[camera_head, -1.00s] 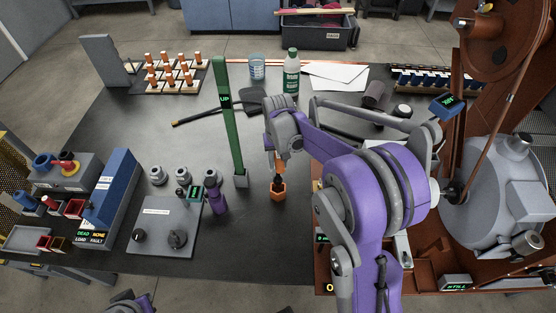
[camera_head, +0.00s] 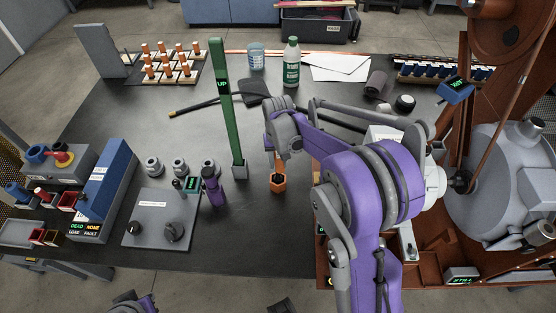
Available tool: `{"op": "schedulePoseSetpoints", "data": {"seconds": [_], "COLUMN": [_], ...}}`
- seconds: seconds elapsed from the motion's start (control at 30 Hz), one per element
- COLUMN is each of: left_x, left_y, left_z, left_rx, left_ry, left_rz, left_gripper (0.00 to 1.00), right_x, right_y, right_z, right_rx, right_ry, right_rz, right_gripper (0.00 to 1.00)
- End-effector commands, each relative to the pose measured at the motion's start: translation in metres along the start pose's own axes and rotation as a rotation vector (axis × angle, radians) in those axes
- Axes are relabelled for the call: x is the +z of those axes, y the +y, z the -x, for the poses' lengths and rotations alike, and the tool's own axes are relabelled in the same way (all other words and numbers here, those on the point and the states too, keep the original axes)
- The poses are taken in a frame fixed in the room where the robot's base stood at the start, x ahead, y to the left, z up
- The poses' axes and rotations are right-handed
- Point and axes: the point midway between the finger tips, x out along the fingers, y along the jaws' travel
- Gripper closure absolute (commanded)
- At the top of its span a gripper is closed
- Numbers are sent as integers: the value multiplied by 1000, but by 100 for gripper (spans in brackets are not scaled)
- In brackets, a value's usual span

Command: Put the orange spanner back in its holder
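A small orange piece with a dark middle (camera_head: 278,184) shows at the table just below my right gripper (camera_head: 277,162). A narrow orange strip shows between the two. I cannot tell from this view which part is the spanner and which is its holder. My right arm reaches in from the lower right, and its gripper points down beside the foot of the green post. The wrist covers the fingers, so their opening is hidden. Only a bit of my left arm shows at the bottom edge, and its gripper is out of view.
A tall green post (camera_head: 226,120) marked UP stands just left of my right gripper. A purple cylinder (camera_head: 212,190) and a grey control plate (camera_head: 158,218) lie farther left. A green-and-white bottle (camera_head: 291,65) stands behind. The roaster (camera_head: 500,180) fills the right side. The dark front tabletop is clear.

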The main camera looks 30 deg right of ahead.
Motion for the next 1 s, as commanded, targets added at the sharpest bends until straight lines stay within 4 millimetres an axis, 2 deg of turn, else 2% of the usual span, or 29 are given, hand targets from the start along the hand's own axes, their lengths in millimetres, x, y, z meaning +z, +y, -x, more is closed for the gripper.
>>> {"op": "schedulePoseSetpoints", "data": {"seconds": [0.47, 1.0], "left_x": [0, 7], "left_y": [0, 0], "left_z": [0, -11], "left_rx": [0, 0], "left_ry": [0, -4], "left_rz": [0, 0], "left_gripper": [100, 100], "right_x": [0, 0], "right_y": [0, 0], "right_z": [0, -16], "right_rx": [0, 0], "right_ry": [0, 0], "right_rz": [0, 0], "right_gripper": [100, 100]}}
